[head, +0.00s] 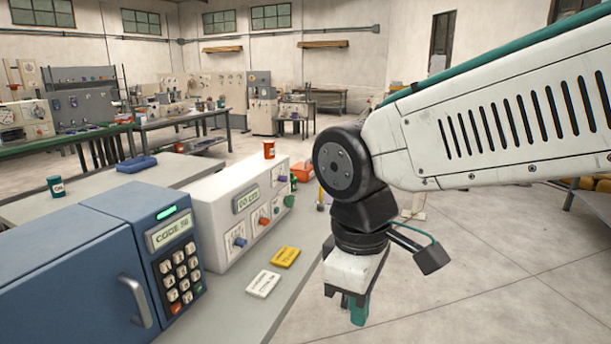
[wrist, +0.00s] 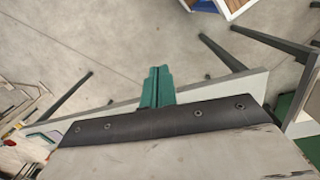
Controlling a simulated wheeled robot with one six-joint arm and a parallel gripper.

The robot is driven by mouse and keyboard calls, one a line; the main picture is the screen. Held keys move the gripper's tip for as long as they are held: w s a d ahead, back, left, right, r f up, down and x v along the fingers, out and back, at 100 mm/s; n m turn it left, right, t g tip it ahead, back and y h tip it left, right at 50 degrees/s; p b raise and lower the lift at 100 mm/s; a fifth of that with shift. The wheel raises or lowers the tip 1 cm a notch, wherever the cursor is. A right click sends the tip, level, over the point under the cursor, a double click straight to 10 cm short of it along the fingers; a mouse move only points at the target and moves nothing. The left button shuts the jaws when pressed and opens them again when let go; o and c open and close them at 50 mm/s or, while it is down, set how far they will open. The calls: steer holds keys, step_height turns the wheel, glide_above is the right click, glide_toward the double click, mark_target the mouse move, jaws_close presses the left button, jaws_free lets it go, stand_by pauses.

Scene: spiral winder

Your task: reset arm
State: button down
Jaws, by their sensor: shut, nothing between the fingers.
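My gripper (head: 358,309) hangs from the end of my arm at the right of the head view, pointing down beside the edge of the grey table. Its green fingers are together with nothing between them. In the wrist view the green fingers of my gripper (wrist: 157,88) also show closed, above the bare concrete floor. The arm reaches in from the upper right and bends down at a dark round joint. No part of my gripper is seen touching anything.
The grey table (head: 228,318) holds a blue keypad box (head: 85,262), a white panel with knobs (head: 236,206), a yellow card (head: 286,257) and a white card (head: 263,284). An orange cup (head: 269,149) sits on the white panel. Open floor (head: 480,270) lies to the right.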

steer(key=s+d+m, duration=0.4)
steer(key=d+m, duration=0.2)
steer(key=d, duration=0.3)
steer(key=s+d+m+t, duration=0.1)
steer(key=s+d+m, duration=0.3)
steer(key=d, duration=0.6)
steer(key=shift+s+d+f+m+y, duration=0.2)
steer(key=shift+m+y, duration=0.2)
steer(key=shift+m, duration=0.6)
steer(key=shift+a, duration=0.15)
